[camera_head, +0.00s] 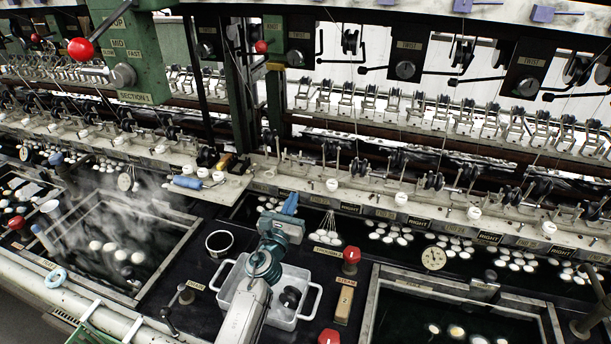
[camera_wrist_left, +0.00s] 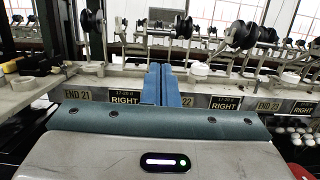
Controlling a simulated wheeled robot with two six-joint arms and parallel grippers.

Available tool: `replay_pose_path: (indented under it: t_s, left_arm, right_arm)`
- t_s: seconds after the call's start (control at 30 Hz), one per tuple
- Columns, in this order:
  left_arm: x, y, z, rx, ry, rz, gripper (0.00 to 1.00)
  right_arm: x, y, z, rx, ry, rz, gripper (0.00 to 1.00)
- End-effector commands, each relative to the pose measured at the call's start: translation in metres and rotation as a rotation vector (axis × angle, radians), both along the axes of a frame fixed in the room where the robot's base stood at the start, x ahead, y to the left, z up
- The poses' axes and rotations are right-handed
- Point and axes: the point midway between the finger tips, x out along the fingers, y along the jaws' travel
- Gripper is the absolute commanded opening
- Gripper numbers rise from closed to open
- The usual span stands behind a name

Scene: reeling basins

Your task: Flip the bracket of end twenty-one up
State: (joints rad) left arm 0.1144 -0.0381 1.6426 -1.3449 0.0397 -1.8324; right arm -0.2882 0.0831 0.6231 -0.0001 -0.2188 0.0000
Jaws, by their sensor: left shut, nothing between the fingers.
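My left gripper (camera_head: 290,205) reaches up from the bottom of the head view to the front edge of the pale rail. In the left wrist view its two blue fingers (camera_wrist_left: 162,84) are together with nothing between them, in front of the rail. The END 21 label (camera_wrist_left: 77,94) is left of the fingers and the END 22 label (camera_wrist_left: 198,102) is right of them. An upright metal fitting (camera_wrist_left: 95,22) stands above the END 21 label, apart from the fingers. I cannot tell for sure which part is end twenty-one's bracket, or whether it is up or down. My right gripper is not in view.
A white tub (camera_head: 303,320) lies under my left arm. The END 23 label (camera_wrist_left: 268,105) is further right. Pulleys on rods (camera_wrist_left: 238,35) crowd the space above the rail.

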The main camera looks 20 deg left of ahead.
Motion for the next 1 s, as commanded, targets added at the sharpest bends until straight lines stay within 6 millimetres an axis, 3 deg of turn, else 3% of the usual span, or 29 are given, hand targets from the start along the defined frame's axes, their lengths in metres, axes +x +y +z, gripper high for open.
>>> replay_pose_path:
  t_s: [0.1, 0.2, 0.37, 0.57, 0.8, 1.0]
  left_arm:
    - [0.0, 0.0, 0.001, -0.001, 0.0, 0.001, 0.0]
    - [0.0, 0.0, 0.001, -0.002, 0.0, 0.001, 0.0]
    - [0.007, 0.0, 0.003, -0.004, -0.002, 0.001, 0.0]
    - [0.038, -0.001, 0.009, -0.004, -0.003, 0.001, 0.0]
    - [0.077, -0.002, 0.016, -0.004, -0.001, 0.001, 0.0]
    - [0.095, -0.003, 0.02, -0.004, -0.001, 0.001, 0.0]
  right_arm:
    - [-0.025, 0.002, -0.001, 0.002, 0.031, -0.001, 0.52]
    - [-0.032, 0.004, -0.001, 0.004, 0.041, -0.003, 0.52]
    - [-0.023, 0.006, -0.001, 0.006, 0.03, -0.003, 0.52]
    - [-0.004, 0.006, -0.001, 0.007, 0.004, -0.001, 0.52]
    - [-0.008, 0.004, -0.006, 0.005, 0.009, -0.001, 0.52]
    - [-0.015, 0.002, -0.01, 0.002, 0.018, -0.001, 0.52]
